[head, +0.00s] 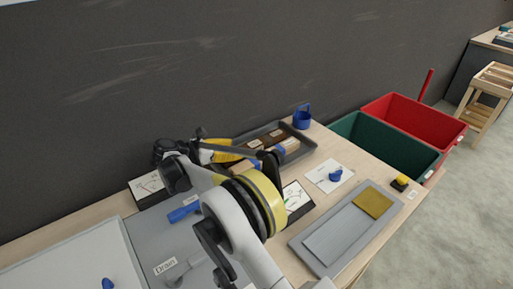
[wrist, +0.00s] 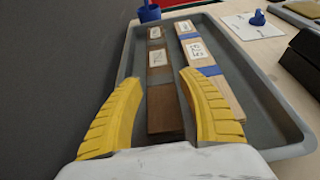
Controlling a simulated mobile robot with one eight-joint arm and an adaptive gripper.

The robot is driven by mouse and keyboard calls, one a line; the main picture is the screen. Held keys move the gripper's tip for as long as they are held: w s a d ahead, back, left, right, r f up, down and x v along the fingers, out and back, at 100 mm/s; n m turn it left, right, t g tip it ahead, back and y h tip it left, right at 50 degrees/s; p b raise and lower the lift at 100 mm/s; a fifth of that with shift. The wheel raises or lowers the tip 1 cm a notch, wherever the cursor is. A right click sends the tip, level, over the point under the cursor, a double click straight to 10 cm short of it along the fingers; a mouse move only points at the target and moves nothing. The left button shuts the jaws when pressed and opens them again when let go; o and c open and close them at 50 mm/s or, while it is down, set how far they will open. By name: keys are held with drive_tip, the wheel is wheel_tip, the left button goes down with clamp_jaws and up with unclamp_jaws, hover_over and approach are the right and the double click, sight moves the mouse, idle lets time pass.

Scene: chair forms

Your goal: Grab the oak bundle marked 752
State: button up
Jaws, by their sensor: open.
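A dark brown wood bundle (wrist: 163,99) lies lengthwise in a grey tray (wrist: 283,112), with white labels too blurred to read surely. A paler wood bundle (wrist: 226,95) with blue bands and white labels lies beside it on the right; its marking is also unclear. I cannot tell for sure which one is 752. My gripper (wrist: 161,78) is open, with its yellow fingers on either side of the dark bundle in the wrist view and nothing held. In the head view my arm partly covers the tray (head: 312,146).
A blue cup (head: 302,118) stands by the tray's far end. A white card with a blue object (head: 336,174) and a grey board with a yellow pad (head: 372,204) lie to the right. Green (head: 385,147) and red (head: 414,115) bins stand beyond. A dark wall runs behind.

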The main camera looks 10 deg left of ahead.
sight(248, 147)
drive_tip(key=b+x, duration=0.3)
drive_tip(key=x, duration=0.4)
drive_tip(key=shift+w+f, duration=0.15)
drive_tip(key=shift+w, duration=0.05)
clamp_jaws()
